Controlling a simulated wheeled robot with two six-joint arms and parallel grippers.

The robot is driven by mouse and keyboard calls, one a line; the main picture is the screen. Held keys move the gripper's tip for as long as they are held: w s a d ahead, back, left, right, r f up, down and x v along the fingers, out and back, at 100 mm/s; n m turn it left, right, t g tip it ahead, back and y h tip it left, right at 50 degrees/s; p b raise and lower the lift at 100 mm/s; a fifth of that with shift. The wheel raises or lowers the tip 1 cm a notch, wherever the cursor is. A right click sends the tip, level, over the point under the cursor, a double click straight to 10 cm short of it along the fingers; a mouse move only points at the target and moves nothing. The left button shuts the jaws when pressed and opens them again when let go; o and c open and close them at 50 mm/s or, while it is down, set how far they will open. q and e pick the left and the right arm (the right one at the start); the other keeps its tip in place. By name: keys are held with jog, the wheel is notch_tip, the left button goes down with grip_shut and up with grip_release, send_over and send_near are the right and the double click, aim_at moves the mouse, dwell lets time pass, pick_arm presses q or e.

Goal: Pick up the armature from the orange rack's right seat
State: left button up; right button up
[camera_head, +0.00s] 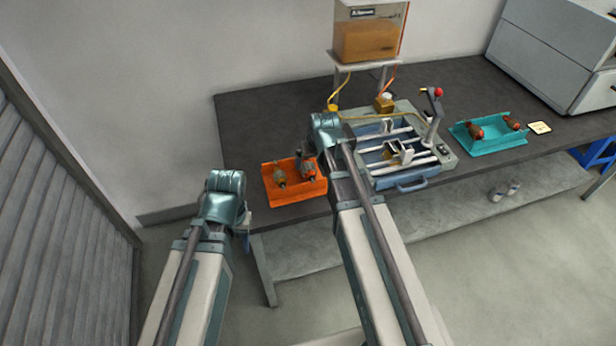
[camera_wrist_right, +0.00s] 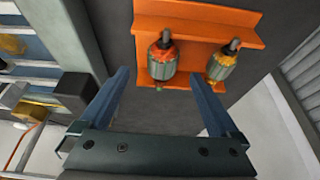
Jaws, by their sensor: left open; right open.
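The orange rack (camera_head: 283,197) sits near the table's front left edge with an armature in each of its two seats. The armature in the right seat (camera_head: 307,170) has a red-orange end. In the right wrist view, which is turned round, it is the left one (camera_wrist_right: 162,58); the other armature (camera_wrist_right: 223,62) has a yellow end. My right gripper (camera_wrist_right: 160,75) is open and empty. Its fingers point towards the rack, one to each side of the red-orange armature as seen, apparently short of it. My left gripper (camera_head: 245,218) is left of the table's front edge, mostly hidden by its wrist.
The winding machine (camera_head: 385,150) stands right of the rack, close to my right arm. A teal rack (camera_head: 490,147) with armatures is further right. A hopper (camera_head: 366,40) stands behind the machine. The table (camera_head: 245,125) is clear behind the orange rack.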

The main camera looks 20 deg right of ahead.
aim_at(309, 167)
pick_arm(q)
jog(key=shift+f, duration=0.5)
pick_arm(e)
jog(key=shift+w+f, duration=0.2)
jog(key=shift+f, duration=0.3)
pick_arm(q)
jog(key=shift+f, duration=0.1)
pick_arm(e)
jog(key=shift+f, duration=0.1)
jog(key=b+x, duration=0.5)
jog(key=shift+w+a, duration=0.15)
pick_arm(q)
notch_tip(309, 167, down, 4)
jog(key=shift+f, duration=0.2)
pick_arm(e)
jog(key=shift+c, duration=0.4)
grip_shut()
